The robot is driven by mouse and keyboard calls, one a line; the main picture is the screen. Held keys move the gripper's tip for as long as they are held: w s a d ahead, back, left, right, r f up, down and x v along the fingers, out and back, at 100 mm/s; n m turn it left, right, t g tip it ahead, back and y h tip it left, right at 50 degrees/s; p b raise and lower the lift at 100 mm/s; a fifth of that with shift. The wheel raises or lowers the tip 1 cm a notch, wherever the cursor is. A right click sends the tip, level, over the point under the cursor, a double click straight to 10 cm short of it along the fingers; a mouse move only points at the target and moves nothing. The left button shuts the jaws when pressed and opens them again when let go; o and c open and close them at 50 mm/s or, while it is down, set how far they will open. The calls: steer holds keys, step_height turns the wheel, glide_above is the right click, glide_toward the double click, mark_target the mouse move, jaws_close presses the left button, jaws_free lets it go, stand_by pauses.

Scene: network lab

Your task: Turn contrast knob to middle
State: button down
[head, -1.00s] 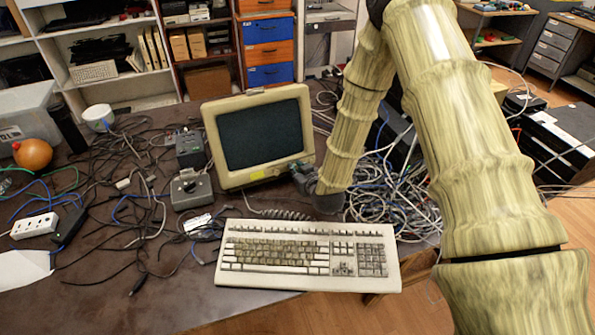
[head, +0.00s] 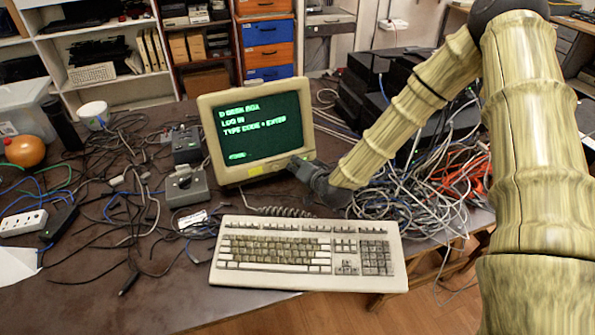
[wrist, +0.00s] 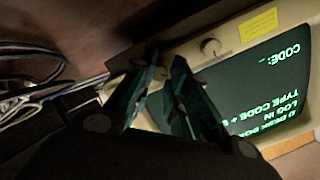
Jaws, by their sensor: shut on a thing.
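The beige monitor (head: 207,125) stands on the desk, its screen (head: 257,125) lit with bright green login text. My gripper (head: 297,163) is at the lower right corner of the monitor's front. In the wrist view my gripper (wrist: 166,66) has its dark green fingers close together against the bezel. It is shut on the contrast knob, which the fingers hide, so its pointer cannot be read. A second round knob (wrist: 210,46) sits free on the bezel beside the fingers, next to a yellow label (wrist: 258,25).
A beige keyboard (head: 308,255) lies in front of the monitor, with a coiled cord behind it. Tangled cables (head: 400,195) and black boxes (head: 375,95) fill the right side. A grey joystick box (head: 186,187) stands left of the monitor.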

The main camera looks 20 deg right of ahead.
steer(key=m+b, duration=0.1)
steer(key=m, duration=0.1)
steer(key=m+b, duration=0.4)
steer(key=shift+d+f+t, duration=0.1)
steer(key=shift+f+t, duration=0.2)
steer(key=m+b, duration=0.4)
steer(key=shift+r+m, duration=0.1)
steer(key=shift+m, duration=0.3)
steer(key=c, duration=1.4)
jaws_free()
steer(key=shift+r, duration=0.1)
steer(key=shift+o, duration=0.2)
steer(key=shift+s, duration=0.15)
steer(key=v, duration=1.1)
steer(key=shift+s+d, duration=0.3)
steer(key=shift+s, duration=0.1)
